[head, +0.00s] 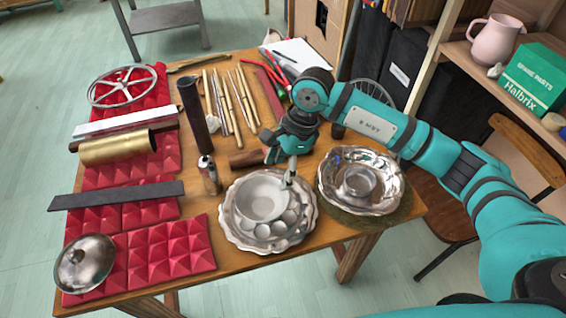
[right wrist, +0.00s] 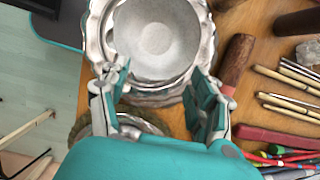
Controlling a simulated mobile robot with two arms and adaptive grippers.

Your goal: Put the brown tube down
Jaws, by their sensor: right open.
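A shorter brown cylinder (head: 247,158) lies on the table behind the silver bowl; I cannot tell which of the two is the task's tube. The lying cylinder also shows in the right wrist view (right wrist: 237,62), just beside one finger. My right gripper (head: 281,166) is open and empty, over the back edge of the silver bowl (head: 262,197). In the right wrist view its fingers (right wrist: 160,84) are spread with the bowl beyond them. My left gripper is not in view.
A fluted silver tray (head: 360,200) with a small bowl stands at the right. A spray can (head: 208,174) stands left of the silver bowl. Red foam pads (head: 170,248) with metal objects fill the left side. Several drumsticks (head: 232,100) lie at the back.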

